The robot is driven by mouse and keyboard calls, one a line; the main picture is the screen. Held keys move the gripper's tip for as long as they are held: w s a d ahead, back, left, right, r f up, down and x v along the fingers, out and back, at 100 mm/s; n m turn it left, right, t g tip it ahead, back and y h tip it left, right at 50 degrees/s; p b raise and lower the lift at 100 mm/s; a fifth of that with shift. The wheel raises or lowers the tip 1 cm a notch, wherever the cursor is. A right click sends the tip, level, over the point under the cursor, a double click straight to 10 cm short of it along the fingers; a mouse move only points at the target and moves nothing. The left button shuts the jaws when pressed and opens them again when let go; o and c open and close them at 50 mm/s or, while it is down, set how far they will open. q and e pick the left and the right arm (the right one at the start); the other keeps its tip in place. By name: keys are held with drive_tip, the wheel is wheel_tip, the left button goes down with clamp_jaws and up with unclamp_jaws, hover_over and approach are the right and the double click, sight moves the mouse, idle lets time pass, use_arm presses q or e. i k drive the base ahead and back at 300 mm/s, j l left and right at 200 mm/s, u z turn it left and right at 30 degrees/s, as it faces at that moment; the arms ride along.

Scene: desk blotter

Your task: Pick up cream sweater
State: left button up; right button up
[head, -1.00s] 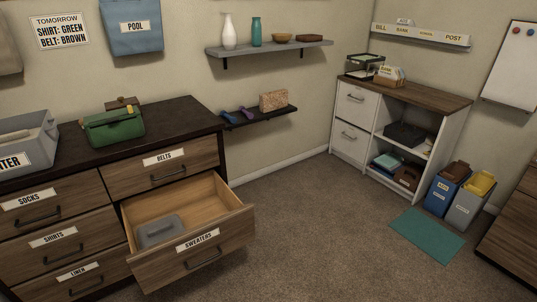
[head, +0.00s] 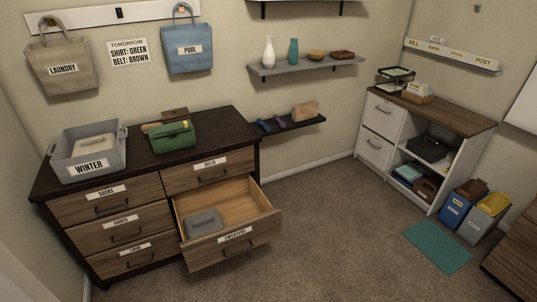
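A folded cream item, which looks like the cream sweater (head: 95,144), lies inside the grey bin labelled WINTER (head: 122,159). The bin stands on the left end of the dark dresser top. The bin's front wall hides the lower part of the cream item. A folded grey item (head: 204,222) lies in the open drawer labelled SWEATERS (head: 236,249). Neither of my grippers shows in the head view.
A green bag (head: 173,138) and small brown items sit on the dresser top (head: 215,125) right of the bin. The open drawer juts out over the carpet. Laundry (head: 63,68) and pool (head: 190,48) bags hang above. The carpet (head: 335,240) to the right is clear.

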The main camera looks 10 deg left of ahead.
sight(106, 141)
drive_tip(key=u, duration=1.5)
drive_tip(key=i+j, duration=0.45)
drive_tip(key=i, duration=0.15)
drive_tip(key=i+j+z, duration=0.15)
drive_tip(key=i+j, duration=0.3)
drive_tip(key=i, duration=0.15)
